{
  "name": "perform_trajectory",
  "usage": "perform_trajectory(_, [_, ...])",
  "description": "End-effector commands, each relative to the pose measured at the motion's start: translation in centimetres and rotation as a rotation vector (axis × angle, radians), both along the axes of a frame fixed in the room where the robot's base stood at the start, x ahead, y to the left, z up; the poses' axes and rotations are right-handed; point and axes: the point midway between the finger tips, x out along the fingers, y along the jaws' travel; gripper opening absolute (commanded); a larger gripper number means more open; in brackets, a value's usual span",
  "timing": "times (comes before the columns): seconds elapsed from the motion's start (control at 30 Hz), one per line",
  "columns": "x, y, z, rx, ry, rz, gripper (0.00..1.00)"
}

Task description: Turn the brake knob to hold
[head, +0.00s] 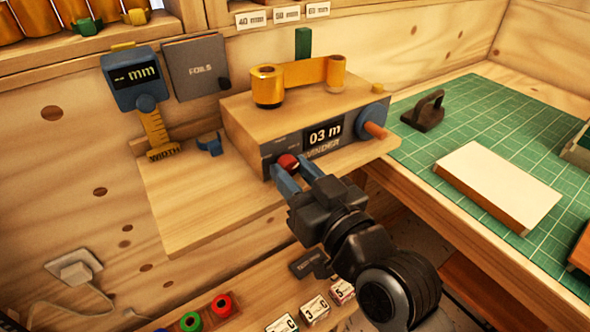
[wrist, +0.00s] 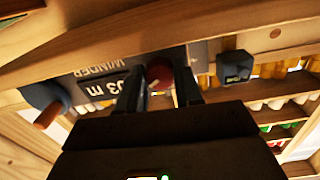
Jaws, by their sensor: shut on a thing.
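The winder (head: 250,125) is a wooden box with a grey front panel on a shelf. Its display (head: 325,136) reads 03 m. The red brake knob (head: 289,163) is at the left of the panel; it also shows in the wrist view (wrist: 159,72). My gripper (head: 292,172) is at the panel front, its blue fingers shut on the red knob, one on each side. In the wrist view my gripper (wrist: 160,85) has the knob between its fingertips. The knob's markings and exact angle are hidden by the fingers.
A blue crank with an orange handle (head: 375,130) sits right of the display. Gold foil rolls (head: 268,86) stand on the winder. A blue width gauge (head: 137,80) hangs left. A green mat (head: 460,140) holds a dark weight (head: 425,110) and a pale block (head: 497,185).

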Motion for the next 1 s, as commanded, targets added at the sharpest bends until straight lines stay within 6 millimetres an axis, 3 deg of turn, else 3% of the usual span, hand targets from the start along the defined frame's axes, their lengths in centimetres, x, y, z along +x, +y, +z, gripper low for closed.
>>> perform_trajectory(0.1, [0.0, 0.0, 0.0, 0.001, 0.001, 0.000, 0.04])
perform_trajectory(0.13, [0.0, 0.0, 0.0, 0.001, 0.000, 0.001, 0.36])
perform_trajectory(0.4, [0.0, 0.0, 0.0, 0.000, 0.000, 0.000, 0.60])
perform_trajectory(0.73, [-0.6, -0.4, -0.2, -0.001, 0.001, 0.000, 0.60])
perform_trajectory(1.0, [-4.3, -2.6, -0.3, -0.001, 0.001, -0.002, 0.60])
